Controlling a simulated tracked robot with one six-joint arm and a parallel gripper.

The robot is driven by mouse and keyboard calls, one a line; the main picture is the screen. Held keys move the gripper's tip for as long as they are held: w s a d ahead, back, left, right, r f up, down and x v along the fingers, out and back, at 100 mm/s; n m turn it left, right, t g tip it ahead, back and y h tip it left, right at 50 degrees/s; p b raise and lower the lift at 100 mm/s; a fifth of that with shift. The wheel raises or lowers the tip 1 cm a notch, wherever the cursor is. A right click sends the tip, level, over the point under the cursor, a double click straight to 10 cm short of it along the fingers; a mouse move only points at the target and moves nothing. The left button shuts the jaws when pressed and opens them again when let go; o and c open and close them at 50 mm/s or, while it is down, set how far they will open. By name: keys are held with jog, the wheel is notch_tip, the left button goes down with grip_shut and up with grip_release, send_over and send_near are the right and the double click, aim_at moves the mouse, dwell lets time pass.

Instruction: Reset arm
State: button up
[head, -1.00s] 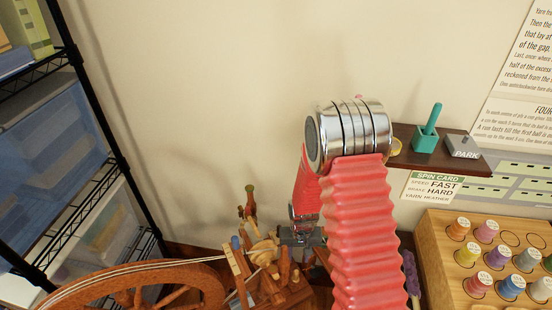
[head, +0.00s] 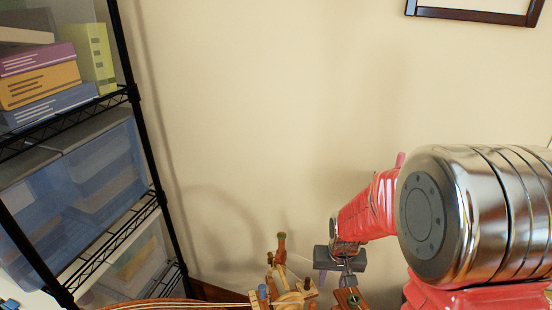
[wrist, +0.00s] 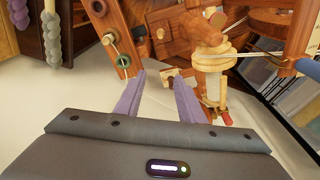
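My gripper (head: 348,280) hangs at the end of my red-sleeved arm in the head view, just right of the wooden spinning wheel's upper parts (head: 290,292). In the wrist view its two purple-grey fingers (wrist: 157,82) stand apart with pale surface showing between them, and nothing is held. The spinning wheel's wooden posts and pale bobbin (wrist: 212,58) lie beyond the fingertips. I cannot tell how much clearance there is. My arm's large metal joint fills the right of the head view and hides what is behind it.
A black wire shelf (head: 150,150) with books (head: 40,85) and blue bins (head: 80,185) stands at the left. The cream wall (head: 270,120) is bare in the middle, with a dark frame (head: 475,12) at the upper right. Grey and purple braided hanks (wrist: 52,35) show in the wrist view.

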jog(key=s+r+t, duration=0.2)
jog(key=s+r, duration=0.7)
jog(key=r, duration=0.3)
jog(key=s+r+n+t, duration=0.1)
jog(key=s+r, duration=0.8)
jog(key=r, duration=0.3)
jog(key=shift+s+r+t, duration=0.15)
jog(key=shift+s+t, duration=0.1)
jog(key=shift+t, duration=0.15)
